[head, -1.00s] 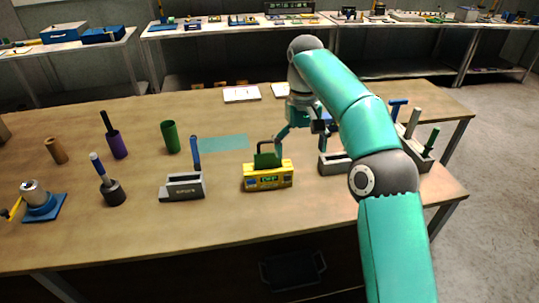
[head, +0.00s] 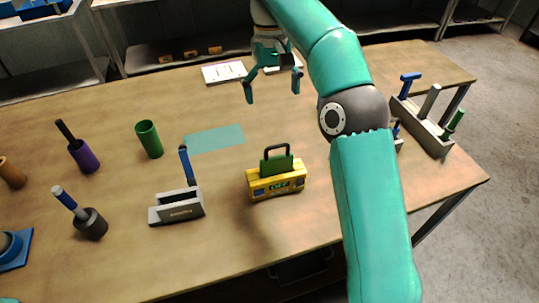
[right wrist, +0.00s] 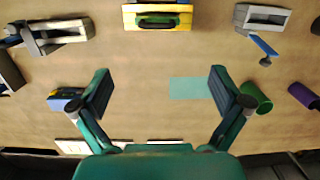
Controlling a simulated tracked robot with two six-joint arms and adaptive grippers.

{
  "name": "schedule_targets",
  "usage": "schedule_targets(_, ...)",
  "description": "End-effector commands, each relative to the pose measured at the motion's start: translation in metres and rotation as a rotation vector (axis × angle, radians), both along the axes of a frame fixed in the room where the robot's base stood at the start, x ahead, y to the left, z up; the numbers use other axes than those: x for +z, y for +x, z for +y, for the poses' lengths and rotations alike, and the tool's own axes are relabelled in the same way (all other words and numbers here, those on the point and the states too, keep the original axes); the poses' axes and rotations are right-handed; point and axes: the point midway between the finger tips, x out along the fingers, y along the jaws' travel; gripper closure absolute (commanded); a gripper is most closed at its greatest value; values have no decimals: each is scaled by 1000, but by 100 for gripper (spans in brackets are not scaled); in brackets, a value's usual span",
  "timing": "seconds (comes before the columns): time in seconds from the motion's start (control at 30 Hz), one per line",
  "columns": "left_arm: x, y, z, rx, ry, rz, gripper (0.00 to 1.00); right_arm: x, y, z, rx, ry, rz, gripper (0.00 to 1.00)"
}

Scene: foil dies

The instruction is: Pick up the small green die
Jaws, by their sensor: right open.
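A small green die (head: 277,166) with a dark handle stands in a yellow holder (head: 278,188) near the middle of the table. In the right wrist view the holder (right wrist: 130,19) is at the top edge, with the die's handle (right wrist: 156,20) seen from above. My right gripper (head: 272,88) is open and empty, above the back part of the table, behind the die and apart from it. In the right wrist view its spread fingers (right wrist: 162,92) have bare table between them and a teal patch. My left gripper is not in view.
A grey holder (head: 176,207) with a blue-handled tool stands left of the yellow holder. A green cup (head: 149,140) and purple cup (head: 84,156) are farther left. A grey rack (head: 425,128) stands at the right. A flat teal patch (head: 214,137) lies behind the holders.

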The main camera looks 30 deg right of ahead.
Motion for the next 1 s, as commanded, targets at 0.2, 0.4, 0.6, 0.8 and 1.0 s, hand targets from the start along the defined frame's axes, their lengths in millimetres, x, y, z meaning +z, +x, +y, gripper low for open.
schedule_targets(0.2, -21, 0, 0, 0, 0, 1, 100, -32, -6, -3, -8, 1, 4, 0)
schedule_targets(0.4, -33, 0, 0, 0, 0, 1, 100, -70, -12, -3, -11, 1, 6, 0)
schedule_targets(0.6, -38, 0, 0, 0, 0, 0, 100, -103, -15, -3, -11, 1, 4, 0)
schedule_targets(0.8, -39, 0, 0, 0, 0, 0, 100, -116, -17, -2, -12, 0, 2, 0)
schedule_targets(1.0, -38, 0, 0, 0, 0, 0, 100, -130, -22, -4, -12, 1, 5, 0)
